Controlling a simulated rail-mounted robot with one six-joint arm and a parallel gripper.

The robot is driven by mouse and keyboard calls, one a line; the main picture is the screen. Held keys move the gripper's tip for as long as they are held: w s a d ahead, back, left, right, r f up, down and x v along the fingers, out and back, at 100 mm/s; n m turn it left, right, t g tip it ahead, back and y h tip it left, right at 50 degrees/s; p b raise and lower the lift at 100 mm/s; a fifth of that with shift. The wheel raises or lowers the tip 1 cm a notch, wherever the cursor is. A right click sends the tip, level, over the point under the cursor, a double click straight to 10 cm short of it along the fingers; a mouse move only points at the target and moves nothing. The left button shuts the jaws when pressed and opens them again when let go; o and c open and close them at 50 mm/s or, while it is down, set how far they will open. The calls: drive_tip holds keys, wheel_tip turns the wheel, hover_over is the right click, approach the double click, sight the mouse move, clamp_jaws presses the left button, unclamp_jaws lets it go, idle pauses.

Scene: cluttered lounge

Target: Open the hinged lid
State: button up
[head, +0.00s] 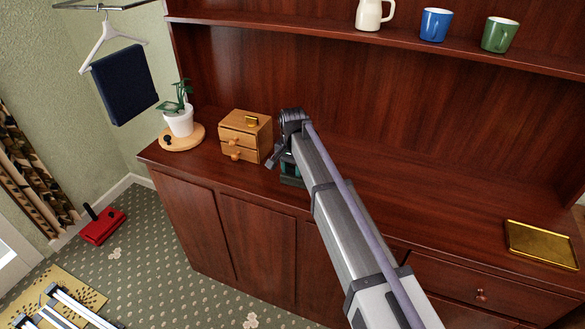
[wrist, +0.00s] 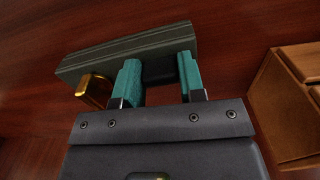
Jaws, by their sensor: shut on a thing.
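A dark grey-green box-like thing (wrist: 120,55) with a ribbed edge lies across the wrist view, probably the lidded box. In the head view a dark box (head: 292,181) is partly seen under the end of my arm. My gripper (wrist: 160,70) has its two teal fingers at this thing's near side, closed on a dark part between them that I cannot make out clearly. A shiny brass piece (wrist: 94,90) sits just left of the fingers. In the head view my arm covers most of the box. I cannot tell whether the lid is raised.
A small wooden drawer chest (head: 238,136) stands close left of my gripper; its corner shows at right in the wrist view (wrist: 290,105). A potted plant (head: 179,120) is further left. A brass tray (head: 541,245) lies far right. Mugs stand on the shelf (head: 300,35) above.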

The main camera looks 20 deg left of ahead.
drive_tip(key=w+g, duration=0.1)
drive_tip(key=w+r+g, duration=0.1)
drive_tip(key=g, duration=0.1)
drive_tip(key=shift+w+a, duration=0.15)
drive_tip(key=shift+w+g, duration=0.25)
drive_tip(key=shift+g, duration=0.55)
drive_tip(key=shift+r+g+b, duration=0.2)
drive_tip(key=shift+g+b, duration=0.2)
drive_tip(key=shift+g, duration=0.1)
drive_tip(key=o, duration=0.9)
drive_tip(key=p+v, duration=0.6)
drive_tip(key=v, duration=0.1)
drive_tip(key=shift+d+r+p, duration=0.2)
drive_tip(key=shift+r+p, duration=0.05)
drive_tip(key=shift+p, duration=0.15)
